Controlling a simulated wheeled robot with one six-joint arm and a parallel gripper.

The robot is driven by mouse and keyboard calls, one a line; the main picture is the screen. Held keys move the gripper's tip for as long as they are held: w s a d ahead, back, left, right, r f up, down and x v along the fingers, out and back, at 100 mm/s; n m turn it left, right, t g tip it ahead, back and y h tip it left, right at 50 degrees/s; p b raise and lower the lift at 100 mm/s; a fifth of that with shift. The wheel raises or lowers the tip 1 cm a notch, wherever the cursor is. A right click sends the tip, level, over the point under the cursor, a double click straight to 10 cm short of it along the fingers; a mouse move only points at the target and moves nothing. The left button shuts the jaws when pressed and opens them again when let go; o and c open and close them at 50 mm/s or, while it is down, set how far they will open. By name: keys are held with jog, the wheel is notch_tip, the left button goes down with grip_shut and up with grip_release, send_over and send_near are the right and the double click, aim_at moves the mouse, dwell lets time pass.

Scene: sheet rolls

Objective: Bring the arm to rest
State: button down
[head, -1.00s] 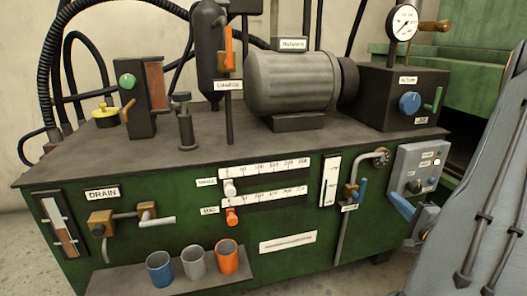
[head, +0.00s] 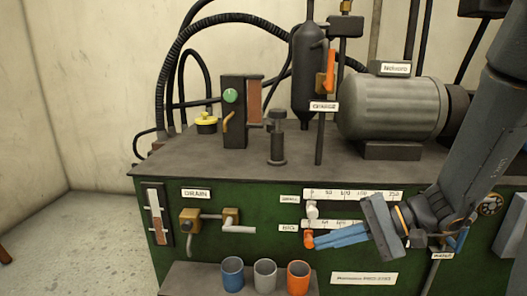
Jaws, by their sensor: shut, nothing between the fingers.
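My gripper (head: 328,240) is in front of the green panel of the machine, with my arm reaching in from the upper right. Its blue fingers are together with nothing visible between them, and they point left. Their tips are close to the orange knob (head: 309,238) of the lower scale; I cannot tell whether they touch it. The white knob (head: 312,210) of the upper scale is just above. My wrist and fingers hide part of both scales.
A shelf (head: 185,280) below holds a blue cup (head: 232,274), a grey cup (head: 265,275) and an orange cup (head: 298,277). Brass drain valves (head: 190,221) sit left on the panel. A grey motor (head: 392,108) and a dark cylinder (head: 307,75) stand on top. Floor is free at left.

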jog(key=s+a+n+g+h, duration=0.3)
jog(key=s+a+n+h, duration=0.1)
jog(key=s, duration=0.3)
jog(key=s+a+n+g+h, duration=0.3)
jog(key=s+a+n+h, duration=0.1)
jog(key=s, duration=0.3)
jog(key=s+d+r+t+h+p, duration=0.1)
jog(key=d+r+h+p, duration=0.1)
jog(key=d+r+p, duration=0.4)
jog(key=s+d+r+m+t+h+p, duration=0.1)
jog(key=d+r+t+p, duration=0.1)
jog(key=d+r+p, duration=0.4)
notch_tip(320, 180, up, 4)
jog(key=p, duration=1)
jog(key=shift+r+h, duration=0.25)
jog(key=shift+h, duration=0.15)
